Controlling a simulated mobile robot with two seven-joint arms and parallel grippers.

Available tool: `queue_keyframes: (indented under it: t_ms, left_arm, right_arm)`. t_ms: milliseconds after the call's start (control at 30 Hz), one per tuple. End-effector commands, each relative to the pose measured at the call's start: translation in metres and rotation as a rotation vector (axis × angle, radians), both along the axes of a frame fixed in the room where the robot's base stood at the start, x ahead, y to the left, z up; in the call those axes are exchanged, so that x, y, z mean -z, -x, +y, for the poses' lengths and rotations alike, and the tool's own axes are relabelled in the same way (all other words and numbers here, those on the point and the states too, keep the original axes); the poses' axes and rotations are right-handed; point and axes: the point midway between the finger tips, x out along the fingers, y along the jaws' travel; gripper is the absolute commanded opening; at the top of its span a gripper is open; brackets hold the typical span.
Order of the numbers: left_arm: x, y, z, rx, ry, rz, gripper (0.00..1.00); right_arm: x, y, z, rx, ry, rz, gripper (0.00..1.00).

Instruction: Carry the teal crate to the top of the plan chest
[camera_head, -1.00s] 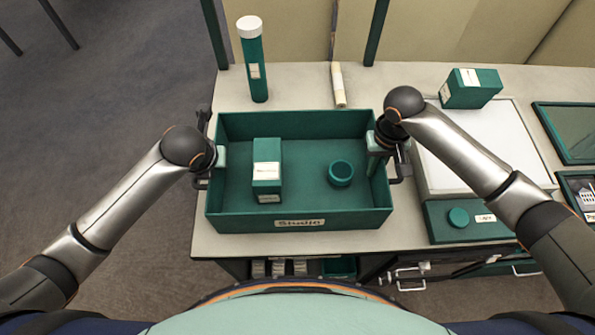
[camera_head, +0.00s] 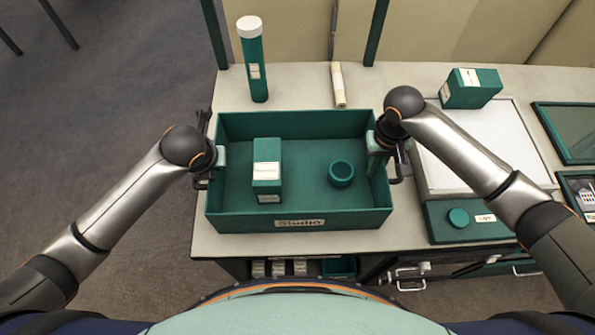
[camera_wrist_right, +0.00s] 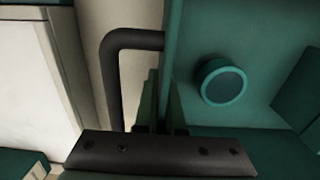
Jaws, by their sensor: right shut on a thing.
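The teal crate (camera_head: 330,217), an open box with a label on its front wall, sits level on the pale worktop (camera_head: 290,85). It holds an upright teal box (camera_head: 267,180) with white labels and a small round teal pot (camera_head: 341,173). My right gripper (camera_head: 377,150) is shut on the crate's right side; in the right wrist view its fingers (camera_wrist_right: 160,105) are at the side wall, beside a dark bar handle (camera_wrist_right: 112,75). My left gripper (camera_head: 217,158) is at the crate's left side; its jaws are too hidden to tell. I cannot identify the plan chest for certain.
To the right are a white-topped board (camera_head: 465,150), a teal box (camera_head: 470,88) and a dark frame (camera_head: 568,130). Open floor (camera_head: 100,120) lies to the left.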

Motion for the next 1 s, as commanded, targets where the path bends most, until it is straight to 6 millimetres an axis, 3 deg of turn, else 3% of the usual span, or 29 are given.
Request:
queue_keyframes:
  t_ms: [567,1000]
  left_arm:
    - [-0.004,-0.001,0.000,-0.001,0.000,-0.004,0.00]
    - [-0.034,-0.001,0.000,-0.001,0.000,-0.003,0.00]
  right_arm:
    - [-0.004,-0.002,0.000,0.001,-0.002,-0.005,0.00]
    - [-0.034,-0.001,0.000,0.001,-0.002,-0.004,0.00]
